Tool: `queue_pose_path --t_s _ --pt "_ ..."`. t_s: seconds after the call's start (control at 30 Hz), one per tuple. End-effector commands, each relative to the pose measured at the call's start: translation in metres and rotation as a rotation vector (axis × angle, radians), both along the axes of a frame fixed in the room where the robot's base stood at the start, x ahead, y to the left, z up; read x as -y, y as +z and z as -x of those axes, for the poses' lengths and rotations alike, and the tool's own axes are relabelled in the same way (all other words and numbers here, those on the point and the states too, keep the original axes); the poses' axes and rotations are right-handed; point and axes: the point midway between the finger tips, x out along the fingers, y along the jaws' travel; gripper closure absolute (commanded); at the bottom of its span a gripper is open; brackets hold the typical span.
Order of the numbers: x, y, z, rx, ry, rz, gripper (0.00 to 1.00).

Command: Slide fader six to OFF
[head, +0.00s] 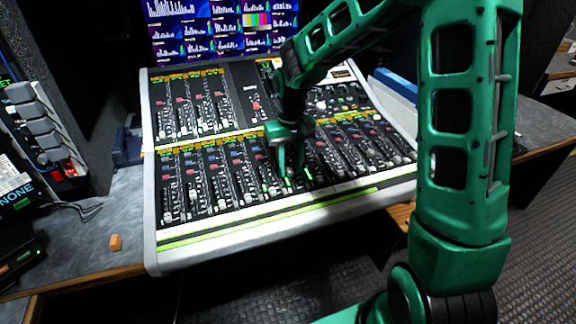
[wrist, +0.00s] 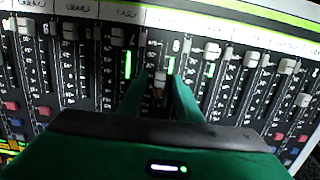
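The mixing console (head: 150,215) has a lower bank of faders, and my gripper (head: 290,172) points down into the middle of that bank. In the wrist view my gripper (wrist: 160,88) has its two green fingers apart, one on each side of a fader cap (wrist: 160,80). A gap shows between the cap and the fingers, so it looks unclamped. This cap sits farther down its slot in the picture than the neighbouring pale caps (wrist: 211,51). Number labels show near the slots but are too blurred to read surely. In the head view my arm and gripper hide this cap.
More fader caps stand close on both sides, such as one at the left (wrist: 70,32). A monitor wall (head: 225,30) rises behind the console. Grey levers (head: 40,125) stand on a unit at far left.

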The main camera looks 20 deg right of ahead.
Motion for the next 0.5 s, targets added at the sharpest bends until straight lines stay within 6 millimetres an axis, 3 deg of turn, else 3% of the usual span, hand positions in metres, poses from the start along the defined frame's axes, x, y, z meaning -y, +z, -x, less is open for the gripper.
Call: queue_pose_path --t_s 0.07,0.2,0.37,0.5 --pt "0.0 0.0 0.0 0.0 0.0 0.0 0.69" --pt "0.0 0.0 0.0 0.0 0.0 0.0 1.0" --pt "0.0 0.0 0.0 0.0 0.0 0.0 1.0" --pt "0.0 -0.001 0.013 -0.001 0.001 0.001 1.0"
